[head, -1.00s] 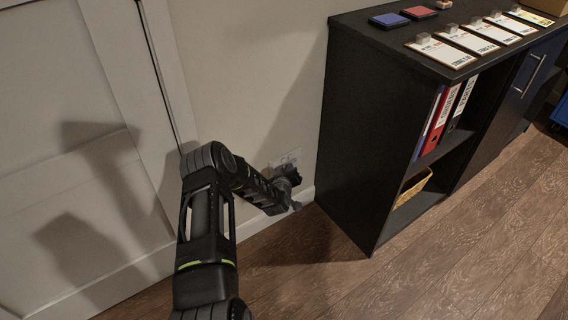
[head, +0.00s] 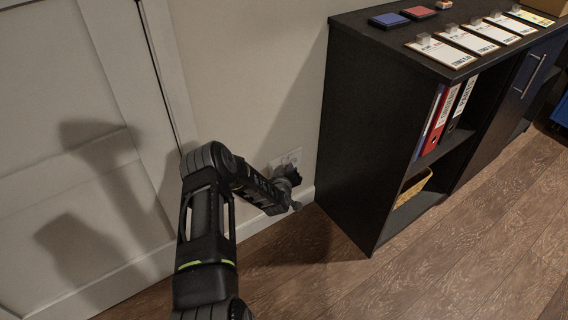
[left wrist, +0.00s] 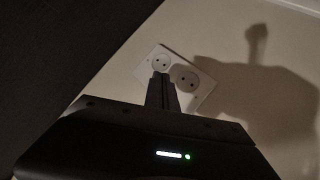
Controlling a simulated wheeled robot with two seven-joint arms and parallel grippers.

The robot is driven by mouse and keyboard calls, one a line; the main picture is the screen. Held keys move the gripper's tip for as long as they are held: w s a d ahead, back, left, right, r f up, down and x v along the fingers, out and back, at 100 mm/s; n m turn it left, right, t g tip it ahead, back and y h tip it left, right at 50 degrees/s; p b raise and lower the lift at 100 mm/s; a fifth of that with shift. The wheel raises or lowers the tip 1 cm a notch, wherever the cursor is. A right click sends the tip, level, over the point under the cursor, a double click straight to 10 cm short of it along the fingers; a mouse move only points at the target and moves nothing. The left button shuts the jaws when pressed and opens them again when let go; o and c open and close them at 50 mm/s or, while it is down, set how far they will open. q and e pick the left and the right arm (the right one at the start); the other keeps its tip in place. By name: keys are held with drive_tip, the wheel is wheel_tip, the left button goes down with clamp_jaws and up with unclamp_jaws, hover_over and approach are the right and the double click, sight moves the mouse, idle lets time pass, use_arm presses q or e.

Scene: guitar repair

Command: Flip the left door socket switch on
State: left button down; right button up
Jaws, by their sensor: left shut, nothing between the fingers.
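The wall socket (head: 288,159) is a pale plate low on the wall between the door and the black cabinet, partly hidden by my left arm. In the left wrist view the double socket (left wrist: 160,63) shows two round outlets, and no switch can be made out clearly. My left gripper (head: 293,207) is low in front of the wall near the socket. In the left wrist view its fingers (left wrist: 161,80) are together, empty, and overlap the plate's lower middle. I cannot tell whether they touch it. My right gripper is not in view.
A black cabinet (head: 340,130) stands just right of the socket, with binders (head: 440,120) and a yellow basket (head: 413,188) on its shelves. A white panelled door (head: 60,170) is at the left. The wooden floor (head: 470,250) in front is clear.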

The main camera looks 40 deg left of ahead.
use_arm(q)
drive_tip(key=shift+w+a+b, duration=0.15)
drive_tip(key=shift+a+b, duration=0.3)
drive_tip(key=shift+b, duration=0.05)
drive_tip(key=shift+a+f+b, duration=0.1)
drive_tip(key=shift+a+b, duration=0.15)
drive_tip(key=shift+b, duration=0.05)
idle(0.6)
drive_tip(key=shift+d, duration=0.1)
drive_tip(key=shift+d+p, duration=0.3)
drive_tip(key=shift+d, duration=0.3)
idle(0.3)
drive_tip(key=d, duration=0.1)
drive_tip(key=s+d+p, duration=0.1)
drive_tip(key=d, duration=0.1)
drive_tip(key=d+p, duration=0.1)
drive_tip(key=shift+s+d+r, duration=0.35)
drive_tip(key=shift+r, duration=0.05)
